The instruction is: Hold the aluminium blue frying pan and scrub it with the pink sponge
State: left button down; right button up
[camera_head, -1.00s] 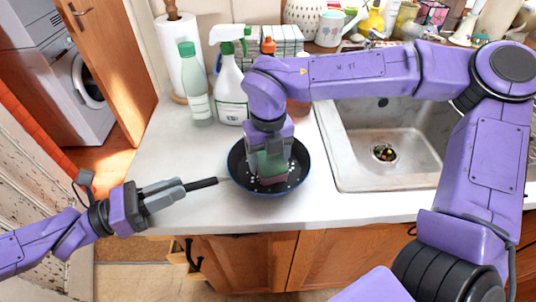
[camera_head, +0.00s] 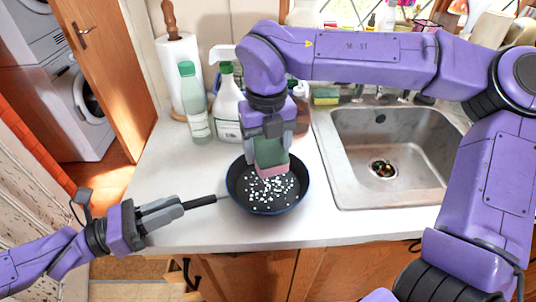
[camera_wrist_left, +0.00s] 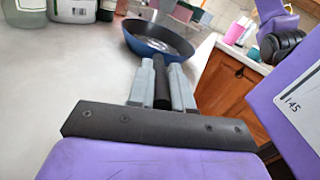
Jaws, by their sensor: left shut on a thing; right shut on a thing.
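The blue frying pan (camera_head: 240,196) sits on the counter with a dark inside dotted with many white specks. Its black handle (camera_head: 201,201) points left. My left gripper (camera_head: 180,207) is shut on the handle; the left wrist view shows the handle (camera_wrist_left: 162,85) between its fingers, with the pan (camera_wrist_left: 150,45) beyond. My right gripper (camera_head: 271,132) points down over the pan and is shut on the sponge, which has a green upper part and a pink lower part (camera_head: 272,171). The sponge is at the pan's far side; whether it touches the pan is unclear.
A green-capped bottle (camera_head: 195,105), a spray bottle (camera_head: 227,108) and a paper towel roll (camera_head: 174,65) stand behind the pan. The sink (camera_head: 390,150) is at right. Another sponge (camera_head: 326,96) lies by its back edge. The counter left of the pan is clear.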

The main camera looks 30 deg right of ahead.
dwell(0.4)
pick_arm(q)
jog(key=c, duration=1)
grip_release()
jog(key=shift+o, duration=0.2)
jog(key=a, duration=1.2)
